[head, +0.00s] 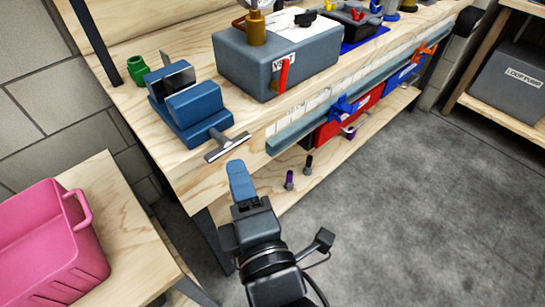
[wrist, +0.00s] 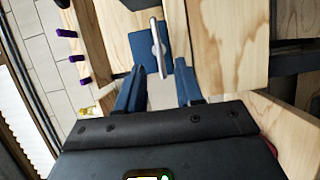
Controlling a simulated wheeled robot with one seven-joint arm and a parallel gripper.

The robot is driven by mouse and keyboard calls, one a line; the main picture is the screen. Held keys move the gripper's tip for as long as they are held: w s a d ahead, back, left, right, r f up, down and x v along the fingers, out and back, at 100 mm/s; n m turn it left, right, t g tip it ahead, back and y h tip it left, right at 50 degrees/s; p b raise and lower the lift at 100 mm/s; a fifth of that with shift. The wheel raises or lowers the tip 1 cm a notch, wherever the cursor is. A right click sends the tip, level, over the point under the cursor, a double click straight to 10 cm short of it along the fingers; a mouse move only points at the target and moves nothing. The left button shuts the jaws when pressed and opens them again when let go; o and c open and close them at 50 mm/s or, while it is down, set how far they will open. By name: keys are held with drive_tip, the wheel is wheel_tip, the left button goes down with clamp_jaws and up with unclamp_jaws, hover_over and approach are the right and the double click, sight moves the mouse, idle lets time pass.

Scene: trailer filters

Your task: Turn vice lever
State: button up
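The blue vice (head: 190,108) stands at the near left end of the wooden workbench, its jaws apart. Its silver T-shaped lever (head: 227,148) sticks out past the front edge, with the bar roughly level. My gripper (head: 238,166) is just in front of and below the lever. In the wrist view the lever bar (wrist: 157,48) stands upright in the picture, ahead of the blue vice body (wrist: 141,50). The two blue fingers of my gripper (wrist: 158,72) are apart, on either side of the bar's line. I cannot tell whether the bar's near end lies between them.
A grey box (head: 283,60) with a red lever stands right of the vice, and a green fitting (head: 138,70) behind it. A lower shelf (head: 270,190) carries bolts and bins. A pink crate (head: 50,245) sits on a side table at left. The floor at right is clear.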

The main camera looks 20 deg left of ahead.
sight(230, 151)
drive_tip(key=shift+x, duration=4.05)
drive_tip(key=shift+w+d, duration=0.1)
drive_tip(key=shift+c, duration=0.3)
clamp_jaws()
